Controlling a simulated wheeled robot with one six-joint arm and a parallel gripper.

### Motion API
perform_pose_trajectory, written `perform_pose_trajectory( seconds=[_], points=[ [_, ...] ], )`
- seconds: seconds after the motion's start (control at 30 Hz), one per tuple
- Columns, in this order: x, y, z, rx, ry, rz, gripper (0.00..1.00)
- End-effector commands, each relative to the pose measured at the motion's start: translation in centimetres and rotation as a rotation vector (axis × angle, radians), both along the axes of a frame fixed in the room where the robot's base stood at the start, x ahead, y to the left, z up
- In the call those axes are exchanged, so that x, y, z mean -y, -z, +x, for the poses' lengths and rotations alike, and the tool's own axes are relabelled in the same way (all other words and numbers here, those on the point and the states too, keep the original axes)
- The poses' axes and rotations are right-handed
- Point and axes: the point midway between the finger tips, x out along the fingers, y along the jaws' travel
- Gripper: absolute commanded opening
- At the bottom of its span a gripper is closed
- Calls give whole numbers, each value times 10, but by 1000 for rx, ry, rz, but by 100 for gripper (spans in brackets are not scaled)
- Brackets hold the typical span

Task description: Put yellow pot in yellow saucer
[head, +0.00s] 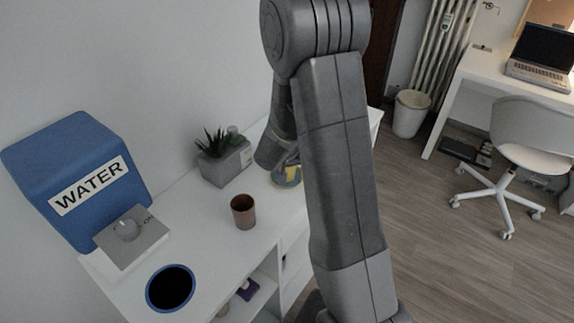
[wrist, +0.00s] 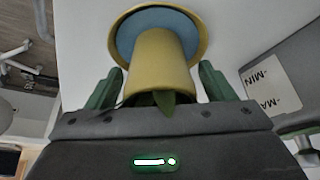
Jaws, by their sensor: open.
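The yellow pot (wrist: 160,65) fills the middle of the wrist view, with a green leaf (wrist: 165,102) at its near end. Its far end lies inside the ring of the yellow saucer (wrist: 201,40), whose inside looks blue. I cannot tell for certain whether the pot's base touches the saucer. My gripper (wrist: 161,70) is open, with one green finger on each side of the pot and small gaps visible. In the head view my arm largely hides the pot, and the saucer (head: 289,183) shows only partly beside it on the white desk.
A grey planter (head: 225,163) stands just left of my gripper on the desk. A brown pot (head: 243,212) stands nearer, with clear surface around it. A blue water dispenser (head: 75,165) and a blue-rimmed dark round opening (head: 170,288) are at the left.

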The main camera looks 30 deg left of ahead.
Motion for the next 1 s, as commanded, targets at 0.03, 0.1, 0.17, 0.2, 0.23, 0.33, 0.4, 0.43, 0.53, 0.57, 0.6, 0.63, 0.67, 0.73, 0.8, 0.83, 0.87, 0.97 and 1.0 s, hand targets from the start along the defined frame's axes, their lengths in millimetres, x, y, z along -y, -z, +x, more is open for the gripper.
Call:
perform_pose_trajectory(
  seconds=[0.03,0.1,0.17,0.2,0.23,0.33,0.4,0.43,0.53,0.57,0.6,0.63,0.67,0.73,0.8,0.83,0.87,0.97,1.0],
  points=[
    [0,0,0,0,0,0,76],
    [0,-1,0,0,0,0,76],
    [0,-4,0,0,0,0,76],
    [0,-6,0,0,0,0,76],
    [0,-10,-1,1,0,2,76],
    [3,-26,-8,2,0,2,76],
    [6,-39,-13,2,-1,3,76],
    [8,-45,-15,3,-1,4,76],
    [12,-64,-23,2,-1,4,76],
    [13,-69,-25,3,-1,4,76],
    [14,-75,-27,3,-1,4,76],
    [15,-80,-29,3,-1,4,76],
    [17,-84,-31,2,0,2,76],
    [19,-93,-34,2,-1,3,76],
    [20,-100,-38,2,0,3,76],
    [21,-103,-39,2,0,2,76],
    [22,-105,-40,2,-1,1,76],
    [23,-110,-42,0,0,1,76],
    [23,-111,-43,0,0,1,76]
  ],
)
